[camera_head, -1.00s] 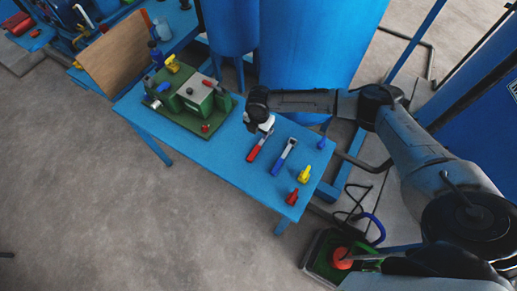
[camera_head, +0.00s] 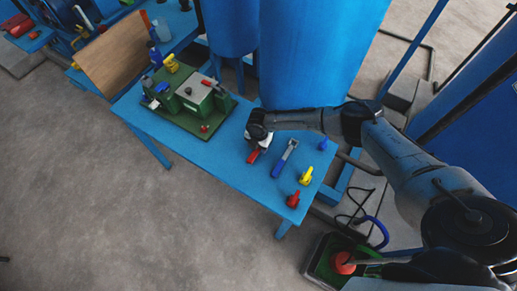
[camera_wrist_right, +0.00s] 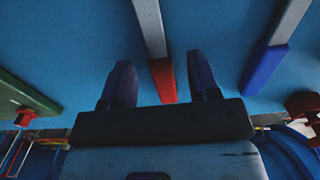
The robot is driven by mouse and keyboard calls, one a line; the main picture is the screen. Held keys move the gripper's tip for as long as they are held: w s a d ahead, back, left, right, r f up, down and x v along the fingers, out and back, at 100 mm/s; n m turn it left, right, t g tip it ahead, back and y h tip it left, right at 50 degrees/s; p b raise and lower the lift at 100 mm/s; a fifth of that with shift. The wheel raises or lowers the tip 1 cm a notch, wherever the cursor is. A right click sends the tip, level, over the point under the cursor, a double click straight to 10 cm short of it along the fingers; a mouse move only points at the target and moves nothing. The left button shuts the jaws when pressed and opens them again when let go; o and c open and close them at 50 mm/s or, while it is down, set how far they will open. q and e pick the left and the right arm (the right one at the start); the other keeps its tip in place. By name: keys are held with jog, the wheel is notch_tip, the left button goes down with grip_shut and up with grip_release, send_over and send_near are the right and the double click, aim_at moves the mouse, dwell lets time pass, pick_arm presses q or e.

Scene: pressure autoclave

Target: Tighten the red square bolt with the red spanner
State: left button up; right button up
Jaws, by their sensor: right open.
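The red spanner lies on the blue table; in the head view its red handle end (camera_head: 253,156) shows and the rest is hidden under my right gripper (camera_head: 258,145). In the right wrist view the red spanner (camera_wrist_right: 162,80) has a grey shaft, and its red handle lies between the two fingers of my right gripper (camera_wrist_right: 163,82), which is open. A small red bolt-like piece (camera_head: 204,128) sits at the front of the green fixture base; it also shows at the left of the wrist view (camera_wrist_right: 25,117). Its square shape is too small to confirm. My left gripper is out of view.
A blue-handled spanner (camera_head: 285,158) lies to the right of the red one. A yellow piece (camera_head: 306,175), a red piece (camera_head: 293,199) and a blue piece (camera_head: 323,144) stand farther right. The green fixture (camera_head: 190,98) stands left. A large blue tank (camera_head: 318,50) is behind the table.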

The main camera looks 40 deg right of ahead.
jog(key=shift+f, duration=0.5)
jog(key=shift+c, duration=0.3)
grip_shut()
jog(key=shift+r, duration=0.1)
